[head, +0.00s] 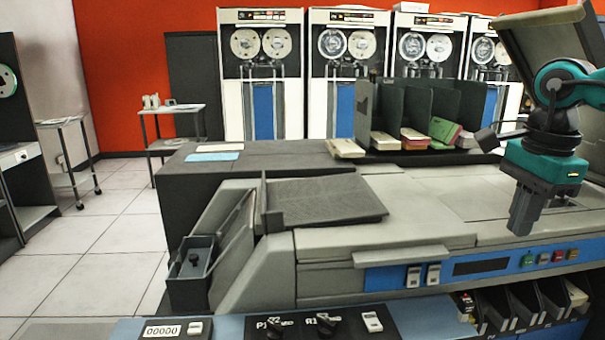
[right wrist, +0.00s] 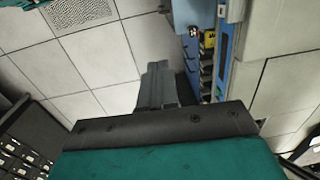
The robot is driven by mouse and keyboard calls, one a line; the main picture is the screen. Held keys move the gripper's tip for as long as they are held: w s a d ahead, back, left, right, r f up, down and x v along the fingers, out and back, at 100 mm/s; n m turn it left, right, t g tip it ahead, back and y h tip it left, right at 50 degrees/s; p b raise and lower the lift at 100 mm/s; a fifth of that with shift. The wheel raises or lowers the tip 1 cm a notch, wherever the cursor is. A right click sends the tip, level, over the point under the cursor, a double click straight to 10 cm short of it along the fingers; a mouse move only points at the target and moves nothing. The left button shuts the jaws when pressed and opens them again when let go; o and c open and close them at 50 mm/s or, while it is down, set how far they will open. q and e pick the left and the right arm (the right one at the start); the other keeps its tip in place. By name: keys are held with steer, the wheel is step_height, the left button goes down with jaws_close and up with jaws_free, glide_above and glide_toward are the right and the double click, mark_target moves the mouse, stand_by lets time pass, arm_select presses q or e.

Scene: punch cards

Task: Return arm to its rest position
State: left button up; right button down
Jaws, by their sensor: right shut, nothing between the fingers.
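My right gripper (head: 523,213) hangs above the right part of the grey card machine (head: 400,215), fingers pointing down. Its fingers are together with nothing between them. In the right wrist view the shut fingers (right wrist: 157,85) show against the tiled floor, beside the machine's blue front edge. My right arm, teal and dark grey, comes in from the right edge of the head view. My left gripper is not in view.
Card stacks (head: 415,138) stand between dark dividers at the back. A sloping grey plate (head: 325,200) and an open hopper (head: 205,258) are at the machine's left. Buttons (head: 550,257) line the blue front panel. Slots (head: 525,305) sit below. Floor (head: 105,240) is clear at left.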

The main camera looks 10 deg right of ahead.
steer(key=a+f+m+t+y+p, duration=0.2)
steer(key=a+f+m+t+y, duration=0.4)
steer(key=f+m, duration=0.6)
steer(key=a+f+m+t+y+p, duration=0.3)
steer(key=f+m+t, duration=0.5)
steer(key=m, duration=0.9)
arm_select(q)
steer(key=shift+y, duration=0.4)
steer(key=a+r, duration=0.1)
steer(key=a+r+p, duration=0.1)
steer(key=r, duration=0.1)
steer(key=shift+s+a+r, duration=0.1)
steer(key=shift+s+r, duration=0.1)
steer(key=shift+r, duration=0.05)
arm_select(e)
steer(key=s+a+f+m+g+h, duration=0.2)
steer(key=s+a+f+m+h, duration=0.1)
steer(key=a+f+m, duration=0.4)
steer(key=s+a+f+m+g+h, duration=0.1)
steer(key=s+a+f+m+h, duration=0.2)
steer(key=m, duration=1.1)
steer(key=s+a+f, duration=0.2)
steer(key=a+f, duration=0.2)
steer(key=a, duration=0.1)
steer(key=shift+s+f+g+h, duration=0.15)
steer(key=shift+s+g+h, duration=0.25)
